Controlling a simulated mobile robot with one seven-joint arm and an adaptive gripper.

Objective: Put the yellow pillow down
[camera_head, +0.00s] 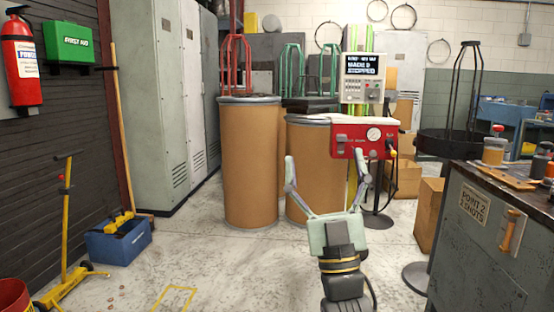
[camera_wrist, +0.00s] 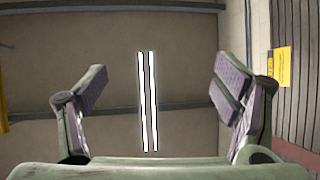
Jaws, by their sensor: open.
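I cannot make out a yellow pillow for certain in either view. A small yellow object (camera_head: 250,22) sits high at the back, by the top of the grey cabinets; it is too small to tell what it is. My gripper (camera_head: 325,168) points upward in the lower middle of the head view, in front of the brown drums. Its two fingers are spread wide with nothing between them. In the wrist view my gripper (camera_wrist: 160,88) is also open and empty, facing the ceiling and a lit tube lamp (camera_wrist: 147,100).
Brown drums (camera_head: 250,160) and a red gauge panel (camera_head: 365,140) stand behind my gripper. A dark-topped workbench (camera_head: 475,240) is close on the right. A blue toolbox (camera_head: 118,240) and yellow stand (camera_head: 65,235) are at left. Floor at left centre is clear, with yellow markings (camera_head: 173,291).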

